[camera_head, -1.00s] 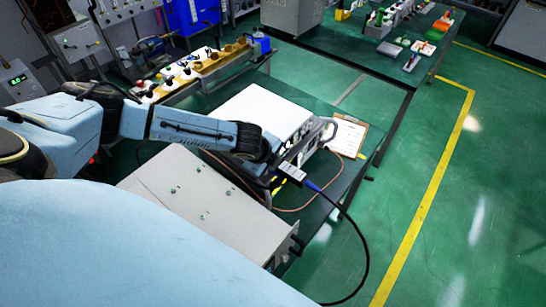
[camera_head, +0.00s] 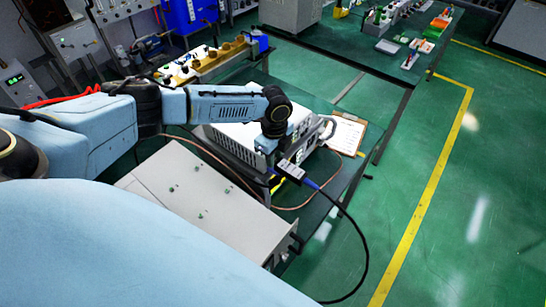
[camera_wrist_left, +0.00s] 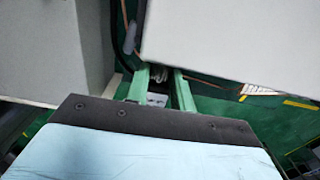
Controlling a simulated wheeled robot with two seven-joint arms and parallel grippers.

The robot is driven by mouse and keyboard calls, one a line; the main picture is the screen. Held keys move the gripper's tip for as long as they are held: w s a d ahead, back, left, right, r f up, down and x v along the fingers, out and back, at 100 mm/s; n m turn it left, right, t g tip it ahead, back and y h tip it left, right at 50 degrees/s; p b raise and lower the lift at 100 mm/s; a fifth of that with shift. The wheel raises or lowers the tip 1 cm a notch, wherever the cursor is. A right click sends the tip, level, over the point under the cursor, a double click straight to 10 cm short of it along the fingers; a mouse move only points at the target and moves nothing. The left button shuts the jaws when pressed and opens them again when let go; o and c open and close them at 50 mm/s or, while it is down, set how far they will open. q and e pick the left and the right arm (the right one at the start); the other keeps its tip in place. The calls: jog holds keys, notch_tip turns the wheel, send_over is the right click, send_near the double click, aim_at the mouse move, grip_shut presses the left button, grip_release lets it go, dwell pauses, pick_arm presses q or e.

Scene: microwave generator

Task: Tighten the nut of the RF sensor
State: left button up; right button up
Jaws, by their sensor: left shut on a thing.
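The RF sensor (camera_head: 291,171) is a small dark body with a white label, at the front of the white-topped instrument in the head view. A blue-sleeved black cable leaves its lower right end. My left gripper (camera_head: 274,176) reaches down beside the instrument's front at the sensor's inner end, its fingers mostly hidden there. In the left wrist view, its two green fingers (camera_wrist_left: 161,88) stand on either side of a ribbed metal nut (camera_wrist_left: 159,74). The gripper is shut on the nut; finger contact is hard to see. Part of the sensor shows below the nut. My right gripper is out of view.
The white-topped instrument (camera_head: 239,151) stands close beside the gripper. A second grey box (camera_head: 198,207) with a handle lies nearer. A clipboard (camera_head: 347,134) lies beyond. The black cable (camera_head: 367,245) hangs over the table edge. The floor at right is clear.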

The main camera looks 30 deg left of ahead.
pick_arm(q)
jog(key=shift+w+f+g+b, duration=0.2)
jog(key=shift+w+g+b, duration=0.05)
jog(key=shift+g+b, duration=0.8)
jog(key=shift+w+g+b, duration=0.1)
jog(key=shift+g+b, duration=0.8)
jog(key=shift+g, duration=0.05)
jog(key=shift+r, duration=0.1)
jog(key=o, duration=1)
jog(key=shift+b+v, duration=1.15)
jog(key=shift+v, duration=5.55)
